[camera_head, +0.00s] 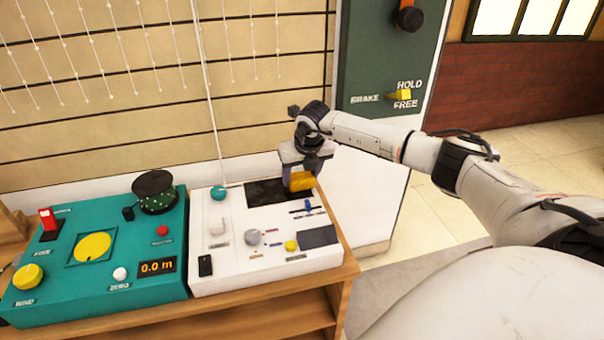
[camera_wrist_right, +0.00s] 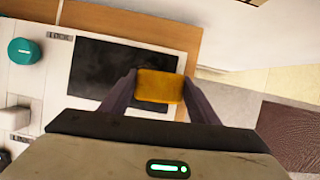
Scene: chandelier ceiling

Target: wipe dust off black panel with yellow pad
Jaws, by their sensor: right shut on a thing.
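The yellow pad (camera_head: 301,182) is held between the fingers of my right gripper (camera_head: 299,176), at the right end of the black panel (camera_head: 264,192). The panel is a dark rectangle set in the back of the white console (camera_head: 215,260). In the right wrist view, the pad (camera_wrist_right: 160,86) sits between my two fingers and overlaps the right part of the black panel (camera_wrist_right: 112,65). Faint grey mottling shows on the panel. I cannot tell whether the pad touches it. My left gripper is not in view.
A teal console (camera_head: 100,297) with a dark round drum (camera_head: 154,192) stands left of the white one, both on a wooden bench (camera_head: 265,318). A teal knob (camera_head: 218,192) and small switches sit near the panel. A green brake board (camera_head: 385,70) stands behind.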

